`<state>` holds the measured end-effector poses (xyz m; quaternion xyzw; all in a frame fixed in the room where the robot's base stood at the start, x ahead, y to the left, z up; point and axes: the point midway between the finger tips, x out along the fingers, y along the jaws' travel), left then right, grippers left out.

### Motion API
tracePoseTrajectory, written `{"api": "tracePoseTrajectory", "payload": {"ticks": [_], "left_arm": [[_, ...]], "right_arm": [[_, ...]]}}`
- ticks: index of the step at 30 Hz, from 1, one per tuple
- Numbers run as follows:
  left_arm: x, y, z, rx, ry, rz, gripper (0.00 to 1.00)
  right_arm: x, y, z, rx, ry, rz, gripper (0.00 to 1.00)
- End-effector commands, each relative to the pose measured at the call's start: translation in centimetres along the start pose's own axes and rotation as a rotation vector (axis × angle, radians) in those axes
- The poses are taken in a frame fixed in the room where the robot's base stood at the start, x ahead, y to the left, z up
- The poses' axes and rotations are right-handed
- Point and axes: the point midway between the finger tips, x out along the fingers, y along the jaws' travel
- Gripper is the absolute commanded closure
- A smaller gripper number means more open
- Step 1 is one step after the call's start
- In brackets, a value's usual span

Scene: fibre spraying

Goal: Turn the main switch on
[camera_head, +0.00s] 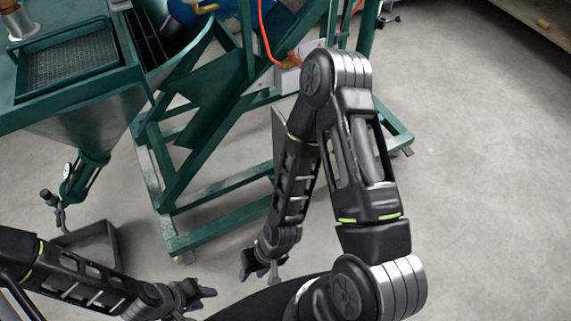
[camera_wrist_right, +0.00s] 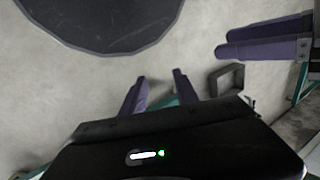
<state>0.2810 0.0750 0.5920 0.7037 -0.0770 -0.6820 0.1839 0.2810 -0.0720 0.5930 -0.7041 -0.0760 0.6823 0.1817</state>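A pale grey box (camera_head: 288,78) with a small red and yellow part on top is mounted on the green frame. An orange cable runs down to it. My right arm partly hides it, and I cannot make out the main switch or its position. My right gripper (camera_head: 262,271) hangs low, well below and in front of the box. In the right wrist view its two purple fingers (camera_wrist_right: 159,77) are apart with nothing between them. My left gripper (camera_head: 207,298) is at the lower left, away from the box. Its purple fingers also show in the right wrist view (camera_wrist_right: 268,38), apart and empty.
The green machine frame (camera_head: 220,190) stands on the concrete floor, with a hopper and grated tray (camera_head: 70,60) at upper left. A dark open bin (camera_head: 88,248) lies below the hopper outlet. The floor at right (camera_head: 480,180) is clear. A shelf edge is at upper right.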

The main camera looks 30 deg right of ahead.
Motion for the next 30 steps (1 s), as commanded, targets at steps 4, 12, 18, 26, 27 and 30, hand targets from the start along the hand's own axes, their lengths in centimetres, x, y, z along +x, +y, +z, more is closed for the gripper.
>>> {"api": "tracePoseTrajectory", "payload": {"ticks": [4,12,18,26,27,30], "left_arm": [[0.0,0.1,0.1,0.002,-0.002,0.001,0.64],[0.7,-0.2,0.1,0.001,-0.001,0.001,0.64],[4.8,-1.9,-0.1,-0.002,0.003,-0.001,0.64],[14.7,-6.2,-0.5,-0.009,0.014,-0.007,0.64],[16.4,-6.9,-0.6,-0.01,0.016,-0.008,0.64],[20.1,-8.5,-0.8,-0.013,0.021,-0.011,0.64]], "right_arm": [[0.0,0.1,0.1,0.002,-0.001,0.001,0.64],[0.5,0.6,-0.7,0.001,0.019,0.001,0.64],[3.2,4.5,-6.1,-0.015,0.175,0.001,0.64],[5.2,16.8,-18.8,-0.092,0.606,0.057,0.64],[4.9,19.1,-20.5,-0.111,0.68,0.075,0.64],[3.5,24.6,-23.5,-0.166,0.844,0.125,0.64]]}}
